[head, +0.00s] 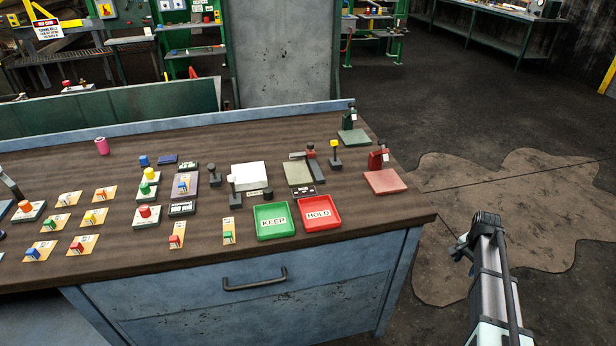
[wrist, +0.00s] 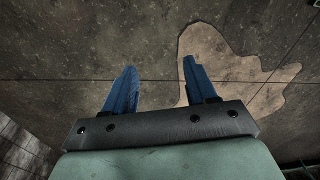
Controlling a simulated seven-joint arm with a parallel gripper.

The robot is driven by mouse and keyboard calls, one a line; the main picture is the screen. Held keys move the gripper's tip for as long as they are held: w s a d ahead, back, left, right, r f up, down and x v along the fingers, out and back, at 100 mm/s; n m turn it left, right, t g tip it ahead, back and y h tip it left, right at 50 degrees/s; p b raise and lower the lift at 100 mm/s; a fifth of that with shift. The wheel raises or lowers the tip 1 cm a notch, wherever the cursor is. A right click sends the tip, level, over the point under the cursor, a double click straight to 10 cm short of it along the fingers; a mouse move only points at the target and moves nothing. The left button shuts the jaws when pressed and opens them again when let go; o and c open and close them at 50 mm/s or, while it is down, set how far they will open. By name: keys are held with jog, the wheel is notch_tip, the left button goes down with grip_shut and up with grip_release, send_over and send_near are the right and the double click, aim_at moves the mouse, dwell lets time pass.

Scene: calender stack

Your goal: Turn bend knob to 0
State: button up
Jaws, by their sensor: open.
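Several small coloured knobs sit on tan plates on the brown bench top, such as a yellow one (head: 91,217), a red one (head: 176,240) and a green one (head: 228,236). A blue knob (head: 183,186) stands on a greyish-purple plate near the middle. The labels are too small to read, so I cannot tell which is the bend knob or where it points. My gripper (head: 460,247) is off the bench's right end, over the floor and apart from every knob. In the wrist view its two blue fingers (wrist: 160,72) are spread, with only floor beyond them.
A green KEEP tray (head: 256,230) and a red HOLD tray (head: 333,224) lie at the bench's front right. A white block (head: 249,176), small levers and a red stand (head: 385,181) are behind and beside them. The floor on the right is clear.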

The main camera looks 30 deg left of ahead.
jog(key=w+a+r, duration=0.3)
jog(key=w+r, duration=0.2)
jog(key=r, duration=0.2)
jog(key=a+r+m, duration=0.1)
jog(key=a+r, duration=0.5)
jog(key=a, duration=0.1)
jog(key=w+a+r+m, duration=0.1)
jog(key=a+r, duration=0.6)
jog(key=a+r+m+t, duration=0.1)
jog(key=a+r+m, duration=0.1)
jog(key=a+r, duration=0.5)
jog(key=shift+w+a, duration=0.2)
jog(key=shift+a, duration=0.2)
jog(key=s+a+r+m, duration=0.2)
jog(key=s+a+r, duration=0.3)
jog(key=a+r, duration=0.7)
jog(key=s+a+f+n, duration=0.1)
jog(key=s+a, duration=0.3)
jog(key=a, duration=0.4)
jog(key=s+a+n, duration=0.1)
jog(key=s+a, duration=0.3)
jog(key=a, duration=0.3)
jog(key=n+g, duration=0.2)
jog(key=n, duration=0.2)
send_near(143, 208)
notch_tip(143, 208, down, 10)
jog(key=shift+w+d+r, duration=0.1)
jog(key=shift+w+r, duration=0.05)
jog(key=shift+r, duration=0.05)
